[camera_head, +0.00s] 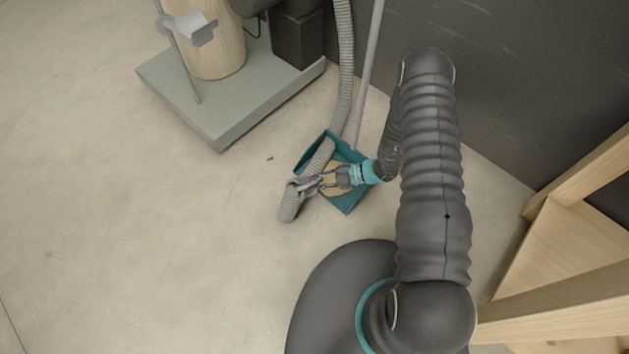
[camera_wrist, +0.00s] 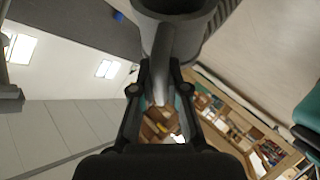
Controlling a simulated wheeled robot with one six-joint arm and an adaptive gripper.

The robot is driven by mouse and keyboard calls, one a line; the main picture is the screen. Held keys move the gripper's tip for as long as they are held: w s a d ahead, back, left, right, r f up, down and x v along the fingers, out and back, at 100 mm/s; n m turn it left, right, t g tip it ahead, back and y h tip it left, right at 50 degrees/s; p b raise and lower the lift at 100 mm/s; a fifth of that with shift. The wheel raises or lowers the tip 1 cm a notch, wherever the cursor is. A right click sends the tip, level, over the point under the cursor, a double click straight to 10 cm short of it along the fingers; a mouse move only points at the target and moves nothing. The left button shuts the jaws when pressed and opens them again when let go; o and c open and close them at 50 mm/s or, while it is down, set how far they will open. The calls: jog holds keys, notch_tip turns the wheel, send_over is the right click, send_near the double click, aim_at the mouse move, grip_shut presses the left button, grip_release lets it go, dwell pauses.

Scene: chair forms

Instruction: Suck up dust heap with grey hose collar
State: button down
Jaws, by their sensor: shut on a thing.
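The grey hose collar (camera_head: 290,208) is at the end of the ribbed grey hose (camera_head: 345,70) in the head view. My gripper (camera_head: 308,183) is shut on it. In the wrist view the fingers (camera_wrist: 163,92) close around a grey stem below the round dark collar (camera_wrist: 185,22). A tan patch (camera_head: 337,172) that looks like the dust heap lies in the teal dustpan (camera_head: 349,204), partly covered by my gripper and the hose. The collar's end hangs past the dustpan's left edge. Its height above the floor is hard to tell.
A thin grey pole (camera_head: 370,70) rises behind the dustpan. A grey platform (camera_head: 215,125) with a wooden drum (camera_head: 208,60) stands at upper left. A dark wall (camera_head: 500,80) is behind, and a wooden frame (camera_head: 560,250) is at right. The floor at left is mostly clear.

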jog(key=shift+w+d+f, duration=0.4)
jog(key=shift+w+f, duration=0.05)
jog(key=shift+f, duration=0.3)
jog(key=shift+w+d+f, duration=0.4)
jog(key=shift+w+f, duration=0.05)
jog(key=shift+f, duration=0.25)
jog(key=w+d+f+b, duration=0.2)
jog(key=w+f+b, duration=0.1)
jog(key=b, duration=0.3)
jog(key=shift+d+f, duration=0.35)
jog(key=shift+f, duration=0.55)
jog(key=shift+w, duration=0.25)
